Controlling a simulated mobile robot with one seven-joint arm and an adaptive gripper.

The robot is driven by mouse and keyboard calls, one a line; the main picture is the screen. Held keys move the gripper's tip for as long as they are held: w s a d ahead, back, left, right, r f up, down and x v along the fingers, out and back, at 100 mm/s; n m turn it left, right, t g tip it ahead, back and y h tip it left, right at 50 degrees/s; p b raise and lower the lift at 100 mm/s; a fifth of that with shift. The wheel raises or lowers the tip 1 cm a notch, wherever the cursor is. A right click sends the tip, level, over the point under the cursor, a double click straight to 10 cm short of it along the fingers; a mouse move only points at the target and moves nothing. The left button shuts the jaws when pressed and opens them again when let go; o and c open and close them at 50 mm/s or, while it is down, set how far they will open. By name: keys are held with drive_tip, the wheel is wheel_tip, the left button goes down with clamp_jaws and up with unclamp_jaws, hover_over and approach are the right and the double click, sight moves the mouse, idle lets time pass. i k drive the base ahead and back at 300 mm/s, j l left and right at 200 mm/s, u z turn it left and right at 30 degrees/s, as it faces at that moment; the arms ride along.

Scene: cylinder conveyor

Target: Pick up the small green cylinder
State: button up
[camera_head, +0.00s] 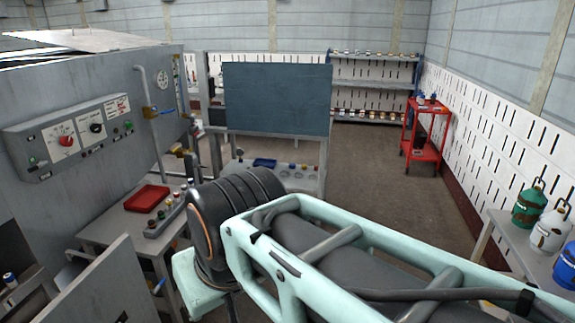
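I cannot make out a small green cylinder with certainty. A grey rack (152,232) on the table at the left holds several small coloured cylinders, too small here to tell their colours surely. A green canister (529,204) with a handle stands on the side table at the right edge, much larger than those. My arm, with its mint frame and dark joint, crosses the lower middle and right. My gripper is not in view, so what it holds cannot be seen.
A red tray (147,198) lies on the left table (108,228), below a control panel (70,136). A dark board (277,98) stands behind. A red cart (424,138) and shelves (372,86) are at the back. The floor (385,180) between is clear.

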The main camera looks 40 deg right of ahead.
sight(531, 203)
drive_tip(key=z, duration=2.85)
drive_tip(key=i+u, duration=0.4)
drive_tip(key=i, duration=1.6)
